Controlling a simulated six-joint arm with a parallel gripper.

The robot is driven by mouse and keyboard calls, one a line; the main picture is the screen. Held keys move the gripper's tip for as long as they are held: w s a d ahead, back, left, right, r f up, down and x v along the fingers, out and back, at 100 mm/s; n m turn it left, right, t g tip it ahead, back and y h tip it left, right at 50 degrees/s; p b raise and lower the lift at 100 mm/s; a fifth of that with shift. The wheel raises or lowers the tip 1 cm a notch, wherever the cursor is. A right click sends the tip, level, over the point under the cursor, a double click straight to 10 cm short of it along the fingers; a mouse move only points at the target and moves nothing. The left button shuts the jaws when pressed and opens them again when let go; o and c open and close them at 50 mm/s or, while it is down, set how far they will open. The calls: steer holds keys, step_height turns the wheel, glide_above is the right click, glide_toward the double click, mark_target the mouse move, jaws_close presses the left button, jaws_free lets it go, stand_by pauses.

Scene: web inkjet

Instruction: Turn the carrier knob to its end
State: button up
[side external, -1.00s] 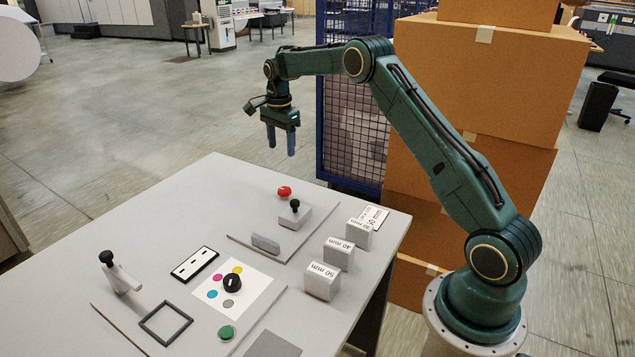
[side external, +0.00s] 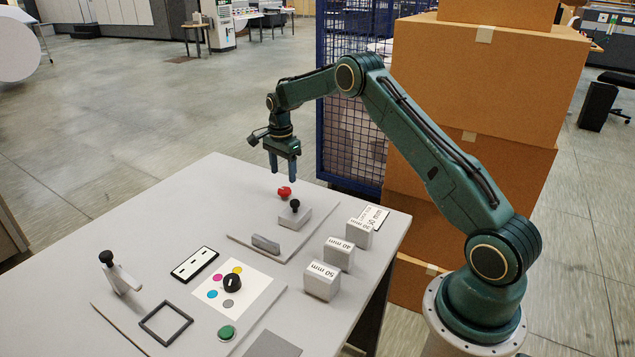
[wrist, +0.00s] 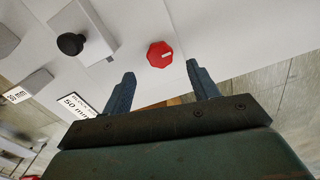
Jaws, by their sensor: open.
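A red knob (side external: 284,193) with a white pointer mark stands near the far end of the table. It shows from above in the wrist view (wrist: 160,54), just beyond and roughly between my fingertips. My gripper (side external: 282,176) is open, points down and hangs a little above the red knob; its fingers are apart and empty in the wrist view (wrist: 160,69). Beside the red knob is a grey block (side external: 290,220) with a black ball knob (side external: 295,204) on top. A black dial (side external: 232,284) sits on a white card with colour dots. No label shows which knob is the carrier knob.
Grey blocks marked 50 mm (side external: 321,281) and 40 mm (side external: 339,254) stand along the right edge, with another behind. A low grey bar (side external: 265,243) lies near the ball-knob block. A green button (side external: 227,333), a dark frame (side external: 166,322) and a black-topped lever (side external: 107,258) are nearer. The left far tabletop is clear.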

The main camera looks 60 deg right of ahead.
mark_target(284, 189)
steer(key=shift+f, duration=2.7)
steer(key=shift+c, duration=0.3)
steer(key=c, duration=0.9)
